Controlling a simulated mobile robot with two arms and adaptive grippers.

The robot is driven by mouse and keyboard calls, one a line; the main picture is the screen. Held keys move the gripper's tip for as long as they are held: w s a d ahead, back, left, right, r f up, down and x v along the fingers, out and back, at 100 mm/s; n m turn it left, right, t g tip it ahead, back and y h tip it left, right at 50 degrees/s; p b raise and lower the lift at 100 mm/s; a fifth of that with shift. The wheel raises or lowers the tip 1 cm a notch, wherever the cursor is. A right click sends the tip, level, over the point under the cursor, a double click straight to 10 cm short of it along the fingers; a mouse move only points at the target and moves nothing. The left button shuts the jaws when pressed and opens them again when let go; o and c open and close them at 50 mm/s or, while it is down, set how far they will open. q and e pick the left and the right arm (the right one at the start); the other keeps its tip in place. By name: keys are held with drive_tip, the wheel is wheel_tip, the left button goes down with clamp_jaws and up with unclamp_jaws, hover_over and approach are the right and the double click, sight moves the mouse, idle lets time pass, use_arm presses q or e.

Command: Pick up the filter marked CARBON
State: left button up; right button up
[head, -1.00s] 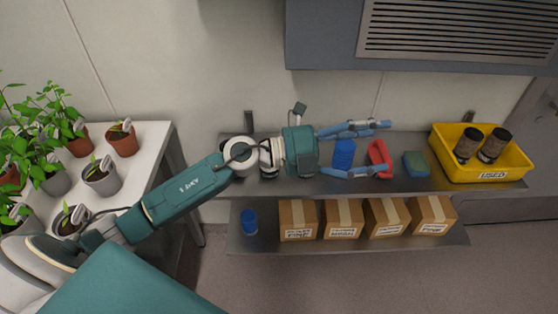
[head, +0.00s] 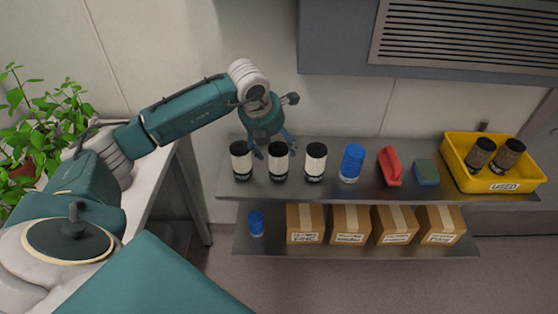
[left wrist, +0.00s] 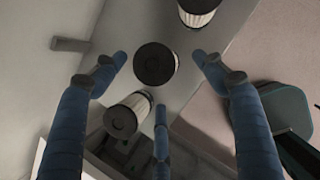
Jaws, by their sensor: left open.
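Three white pleated filters with black caps stand upright in a row on the upper shelf: a left one (head: 241,162), a middle one (head: 278,164) and a right one (head: 315,162). No CARBON marking can be read on any of them. My left gripper (head: 274,148) points down at the middle filter, open and empty. In the left wrist view my left gripper's spread fingers (left wrist: 159,70) frame one filter's black cap (left wrist: 155,64). Another filter (left wrist: 128,114) is at lower left and a third (left wrist: 198,10) at the top edge. My right gripper is out of view.
On the upper shelf (head: 335,187), right of the filters, are a blue canister (head: 352,164), a red object (head: 390,167), a blue-green sponge (head: 426,172) and a yellow USED bin (head: 519,184) with two dark filters. Labelled boxes (head: 351,224) and a blue canister (head: 256,223) stand below.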

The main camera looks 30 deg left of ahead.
sight(277, 149)
use_arm(q)
drive_tip(key=shift+w+f+p, duration=0.3)
drive_tip(key=shift+f+p, duration=0.05)
drive_tip(key=shift+f, duration=0.15)
drive_tip(key=x, duration=0.1)
drive_tip(key=p+x, duration=0.1)
drive_tip(key=x, duration=0.1)
drive_tip(key=shift+w+a+f, duration=0.25)
drive_tip(key=shift+w+f, duration=0.2)
drive_tip(key=shift+f, duration=0.2)
drive_tip(key=shift+c, duration=0.5)
drive_tip(key=shift+s, duration=0.1)
drive_tip(key=c, duration=0.4)
drive_tip(key=shift+r, duration=0.1)
drive_tip(key=c, duration=1.1)
